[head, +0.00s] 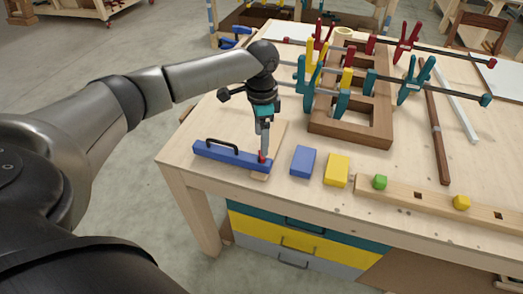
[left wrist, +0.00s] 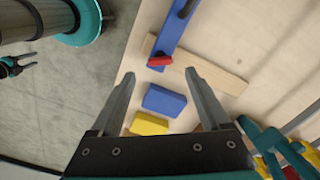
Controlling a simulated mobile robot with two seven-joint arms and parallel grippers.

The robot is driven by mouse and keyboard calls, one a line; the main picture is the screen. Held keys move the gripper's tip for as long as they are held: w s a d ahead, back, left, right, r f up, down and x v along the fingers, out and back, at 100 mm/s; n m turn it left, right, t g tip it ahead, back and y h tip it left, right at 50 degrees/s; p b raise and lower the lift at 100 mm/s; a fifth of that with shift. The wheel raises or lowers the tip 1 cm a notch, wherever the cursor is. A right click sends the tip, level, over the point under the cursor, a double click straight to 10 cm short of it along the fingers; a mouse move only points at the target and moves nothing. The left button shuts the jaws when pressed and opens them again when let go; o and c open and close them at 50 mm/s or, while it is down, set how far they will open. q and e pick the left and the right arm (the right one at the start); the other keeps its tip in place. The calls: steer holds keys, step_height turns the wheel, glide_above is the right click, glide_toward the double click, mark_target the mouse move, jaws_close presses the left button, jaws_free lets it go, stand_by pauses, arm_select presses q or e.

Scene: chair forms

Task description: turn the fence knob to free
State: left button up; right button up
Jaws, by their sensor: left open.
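The blue fence (head: 225,153), a bar with a black handle, lies at the table's front left edge, over a pale wooden strip (left wrist: 222,79). The red fence knob (head: 262,157) is at its right end. In the left wrist view the knob (left wrist: 160,61) is a small red bar lying crosswise on the end of the blue fence (left wrist: 172,36). My left gripper (head: 264,152) points down over the knob. In the left wrist view its open fingers (left wrist: 160,75) stand either side of the knob's line, with nothing between them. Whether they touch it I cannot tell.
A blue block (head: 303,161) and a yellow block (head: 337,170) sit right of the fence. A wooden rail (head: 415,202) with green and yellow pegs lies along the front edge. Several clamps hold a wooden frame (head: 350,127) farther back.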

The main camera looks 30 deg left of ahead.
arm_select(q)
steer(key=shift+f+b, duration=0.3)
steer(key=shift+f, duration=2.45)
jaws_close()
